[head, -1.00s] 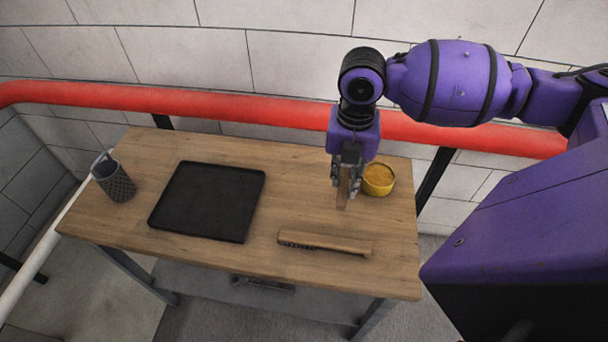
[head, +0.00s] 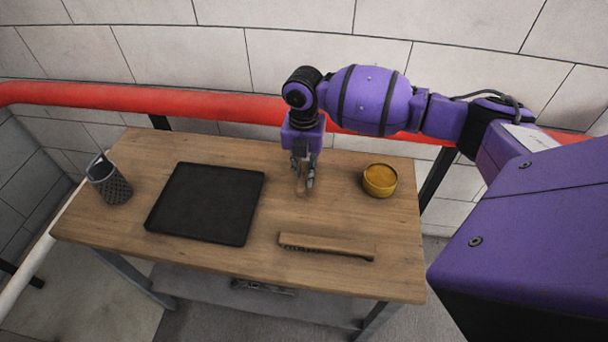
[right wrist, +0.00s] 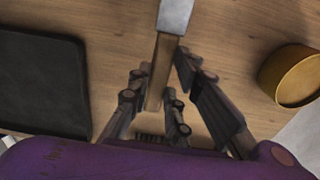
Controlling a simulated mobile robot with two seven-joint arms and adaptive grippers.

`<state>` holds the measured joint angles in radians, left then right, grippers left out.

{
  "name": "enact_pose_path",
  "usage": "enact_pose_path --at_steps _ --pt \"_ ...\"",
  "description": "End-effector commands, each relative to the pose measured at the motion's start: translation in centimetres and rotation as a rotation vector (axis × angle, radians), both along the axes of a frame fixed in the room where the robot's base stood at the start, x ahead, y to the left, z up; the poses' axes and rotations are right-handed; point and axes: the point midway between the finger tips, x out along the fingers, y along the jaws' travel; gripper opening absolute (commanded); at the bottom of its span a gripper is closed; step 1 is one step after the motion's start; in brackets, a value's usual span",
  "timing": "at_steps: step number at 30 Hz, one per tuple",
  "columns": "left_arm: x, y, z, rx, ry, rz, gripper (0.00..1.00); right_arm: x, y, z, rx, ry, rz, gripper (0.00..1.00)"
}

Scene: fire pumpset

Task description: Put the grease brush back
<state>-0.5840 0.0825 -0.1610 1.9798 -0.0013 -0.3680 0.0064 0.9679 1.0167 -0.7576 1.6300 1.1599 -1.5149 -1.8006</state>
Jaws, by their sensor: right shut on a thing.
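My right gripper (head: 303,182) is shut on a slim wooden-handled tool, which looks like the grease brush (head: 301,189). It holds it above the table, between the black tray and the yellow tin. In the right wrist view the brush (right wrist: 163,65) runs up from between the fingers (right wrist: 163,100) to a grey metal-looking part at the top edge. Its bristles cannot be made out. A dark mesh cup (head: 113,188) stands at the table's left end with a thin light piece at its rim. My left gripper is not in view.
A black tray (head: 205,204) lies flat and empty on the wooden table (head: 225,262). A round yellow tin (head: 380,182) with yellowish contents stands at the right. A wooden brush with dark bristles (head: 325,246) lies near the front edge. A red pipe (head: 220,104) runs behind the table.

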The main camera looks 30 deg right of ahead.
Motion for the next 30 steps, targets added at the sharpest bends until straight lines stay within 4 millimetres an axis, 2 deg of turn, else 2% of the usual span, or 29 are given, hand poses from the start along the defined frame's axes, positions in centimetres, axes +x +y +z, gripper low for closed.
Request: enact_pose_path --at_steps 1,4,11,12,15,25,30 --pt "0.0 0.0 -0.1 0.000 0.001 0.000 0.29 -0.3 0.0 -1.1 0.000 0.006 0.000 0.00" --pt "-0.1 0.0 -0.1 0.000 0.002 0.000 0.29 -0.2 0.0 -2.4 -0.001 0.006 -0.001 0.00" --pt "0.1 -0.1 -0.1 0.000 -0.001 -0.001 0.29 -0.2 0.0 -2.7 -0.001 0.002 0.000 0.00" --pt "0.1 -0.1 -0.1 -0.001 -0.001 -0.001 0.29 -0.2 0.0 -2.7 0.000 0.003 0.000 0.24" --pt "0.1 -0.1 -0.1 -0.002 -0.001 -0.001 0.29 -0.2 0.0 -2.7 0.000 0.003 0.000 0.37" --pt "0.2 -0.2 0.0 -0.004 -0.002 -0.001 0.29 -0.2 -0.1 -2.5 -0.001 0.002 0.000 0.37" --pt "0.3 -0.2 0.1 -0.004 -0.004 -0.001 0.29 -0.1 -0.1 -0.6 0.000 -0.001 0.000 0.37"
